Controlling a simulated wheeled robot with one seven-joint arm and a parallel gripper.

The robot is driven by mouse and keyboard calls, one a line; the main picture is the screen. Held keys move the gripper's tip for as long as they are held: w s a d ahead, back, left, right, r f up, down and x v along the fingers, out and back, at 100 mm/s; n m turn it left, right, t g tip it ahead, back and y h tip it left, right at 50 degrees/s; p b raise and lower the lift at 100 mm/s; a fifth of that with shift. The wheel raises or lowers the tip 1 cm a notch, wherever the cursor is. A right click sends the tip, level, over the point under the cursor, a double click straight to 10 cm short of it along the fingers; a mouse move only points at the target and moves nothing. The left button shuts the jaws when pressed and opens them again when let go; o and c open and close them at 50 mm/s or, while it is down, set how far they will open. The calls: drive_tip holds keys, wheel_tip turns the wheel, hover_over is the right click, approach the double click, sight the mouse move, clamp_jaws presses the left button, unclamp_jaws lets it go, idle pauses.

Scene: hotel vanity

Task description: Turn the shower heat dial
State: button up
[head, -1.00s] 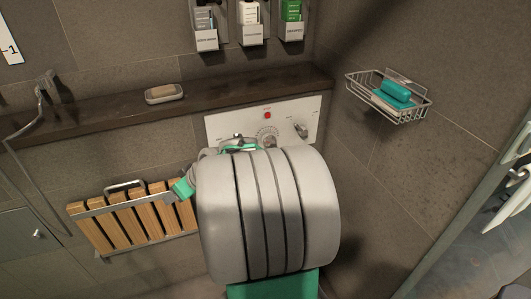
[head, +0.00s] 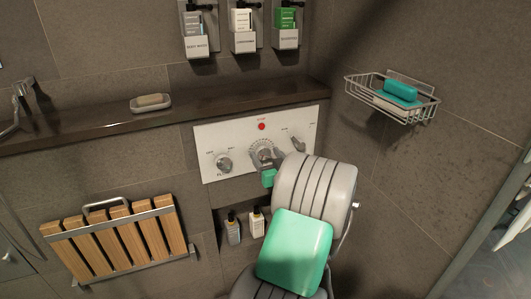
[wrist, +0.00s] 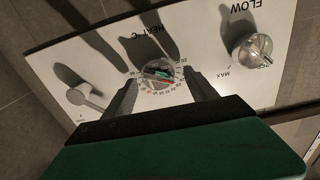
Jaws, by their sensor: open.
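The heat dial (head: 264,147) is a round knob with a marked scale in the middle of a white control panel (head: 203,142). In the wrist view the dial (wrist: 158,72) shows numbers around it, a red mark and the label "HEAT C" upside down. My gripper (wrist: 163,82) is open, with one dark finger on each side of the dial. The fingertips look close to the panel, but I cannot tell whether they touch the dial. In the head view my gripper (head: 267,161) covers the dial's lower part.
The flow knob (head: 224,163) is left of the dial; a lever (head: 298,144) is to its right. Below, bottles (head: 232,228) stand in a niche. A soap shelf (head: 90,126) runs above, a wooden folding seat (head: 115,235) hangs left, and a wire basket (head: 405,112) is at right.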

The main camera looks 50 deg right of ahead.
drive_tip(key=shift+w+d+f, duration=0.2)
drive_tip(key=shift+w+d, duration=0.1)
drive_tip(key=shift+w, duration=0.05)
drive_tip(key=shift+w+d+f, duration=0.1)
drive_tip(key=shift+d+f, duration=0.05)
drive_tip(key=c, duration=0.7)
drive_tip(key=shift+r, duration=0.2)
drive_tip(key=c, duration=0.7)
drive_tip(key=shift+m, duration=0.4)
drive_tip(key=m, duration=0.3)
drive_tip(key=shift+m, duration=2)
